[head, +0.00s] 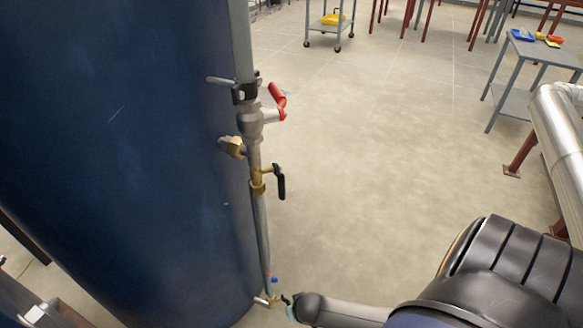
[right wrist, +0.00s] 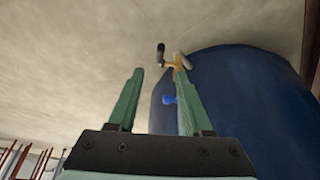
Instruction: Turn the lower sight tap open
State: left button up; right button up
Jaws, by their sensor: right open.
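The lower tap (head: 270,300) is a small brass fitting at the foot of the vertical pipe, beside the big blue tank (head: 130,150). A blue knob (head: 274,281) sits just above it. My right gripper (head: 291,311) is just right of this tap, small and partly hidden by my arm. In the right wrist view its two green fingers (right wrist: 157,100) are open and empty. I cannot tell whether anything touches. My left gripper is not in view.
Higher on the pipe are a brass valve with a black lever (head: 280,182) and a valve with a red handle (head: 277,95). A silver pipe (head: 560,125) stands at the right. A grey trolley (head: 325,35) and table (head: 545,52) are farther back. The floor between is clear.

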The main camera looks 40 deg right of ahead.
aim_at(288, 304)
pick_arm(q)
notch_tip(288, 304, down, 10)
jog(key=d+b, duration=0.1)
jog(key=b, duration=0.7)
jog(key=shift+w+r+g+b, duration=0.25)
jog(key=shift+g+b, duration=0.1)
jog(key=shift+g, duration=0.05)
pick_arm(e)
jog(key=x, duration=1.2)
jog(key=shift+w+f, duration=0.1)
jog(key=shift+f, duration=0.05)
jog(key=shift+c, duration=0.2)
grip_shut()
